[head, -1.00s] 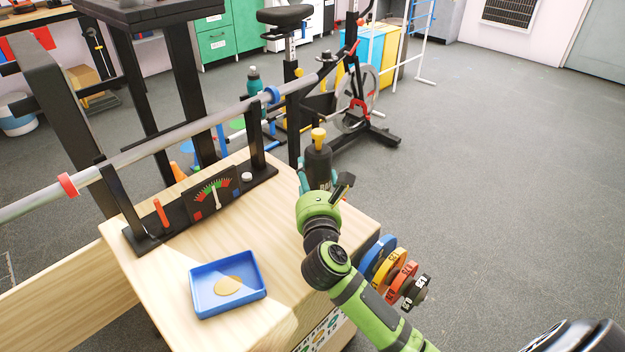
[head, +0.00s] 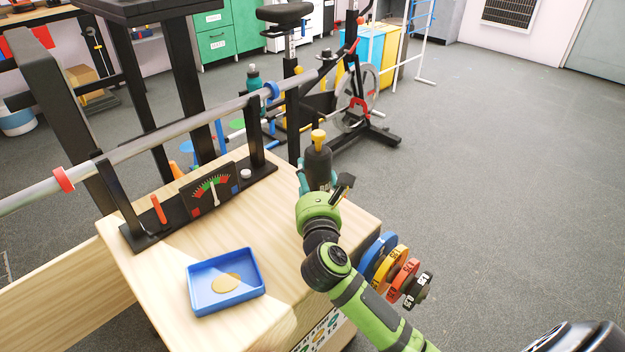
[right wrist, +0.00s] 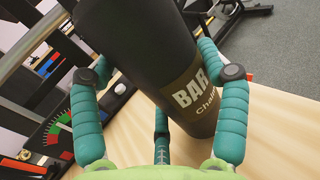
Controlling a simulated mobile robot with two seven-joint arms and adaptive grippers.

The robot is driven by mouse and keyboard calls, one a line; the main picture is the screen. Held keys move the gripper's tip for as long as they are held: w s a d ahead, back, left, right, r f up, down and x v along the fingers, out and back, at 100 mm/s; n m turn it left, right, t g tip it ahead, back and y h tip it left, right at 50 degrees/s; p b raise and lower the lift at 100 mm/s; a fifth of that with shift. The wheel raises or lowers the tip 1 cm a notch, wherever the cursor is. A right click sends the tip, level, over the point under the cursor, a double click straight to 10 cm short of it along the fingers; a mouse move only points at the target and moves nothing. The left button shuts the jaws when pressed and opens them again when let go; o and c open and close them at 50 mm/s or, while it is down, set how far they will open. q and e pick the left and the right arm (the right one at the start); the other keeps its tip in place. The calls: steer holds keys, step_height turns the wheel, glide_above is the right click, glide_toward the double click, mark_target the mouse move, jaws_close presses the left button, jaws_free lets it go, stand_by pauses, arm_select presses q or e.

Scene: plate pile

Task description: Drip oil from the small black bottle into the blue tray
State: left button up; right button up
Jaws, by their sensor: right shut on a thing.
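The small black bottle (head: 318,165) with a yellow tip stands upright at the far right of the wooden table (head: 240,225). In the right wrist view the bottle (right wrist: 150,60) fills the middle, with part of a label showing. My right gripper (head: 318,188) is shut on it; its teal fingers (right wrist: 165,95) lie around the bottle's sides. The blue tray (head: 203,306) lies on the table's near left part, apart from the bottle, with a yellow-brown puddle of oil (head: 226,283) in it. My left gripper is not in view.
A black rack with a coloured dial (head: 212,190) runs along the table's back left edge. A long bar (head: 150,150) passes above it. Coloured weight plates (head: 385,262) hang at the table's right side. The tabletop between bottle and tray is clear.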

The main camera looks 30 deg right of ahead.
steer(key=shift+f+b, duration=0.4)
steer(key=shift+f, duration=0.1)
steer(key=o, duration=1.6)
steer(key=shift+f, duration=0.1)
